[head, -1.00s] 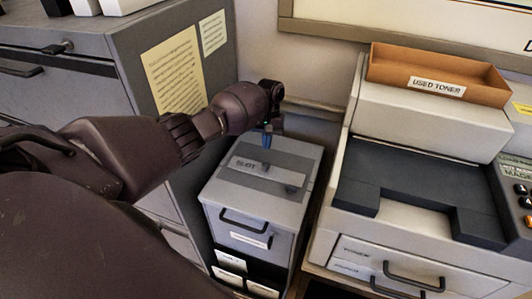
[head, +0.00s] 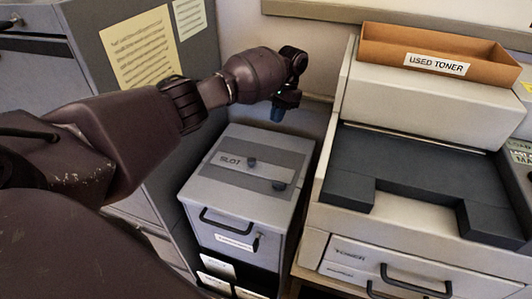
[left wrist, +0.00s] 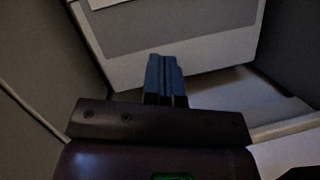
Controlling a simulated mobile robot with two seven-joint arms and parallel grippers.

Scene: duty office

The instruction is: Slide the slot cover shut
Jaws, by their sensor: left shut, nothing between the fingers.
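The grey cabinet (head: 240,215) stands with a dark grey panel on its top. I cannot tell how far the cover is slid. My left gripper (head: 278,113) is shut and empty, its blue fingertips apart from the knobs, above the cabinet's back edge. In the left wrist view the shut blue fingers (left wrist: 164,80) point towards the cabinet's pale edge (left wrist: 190,63). My right gripper is out of view.
A printer (head: 420,185) stands close on the right, with an orange USED TONER tray (head: 440,50) on it. A tall grey filing cabinet (head: 100,75) stands on the left. The wall is close behind the cabinet.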

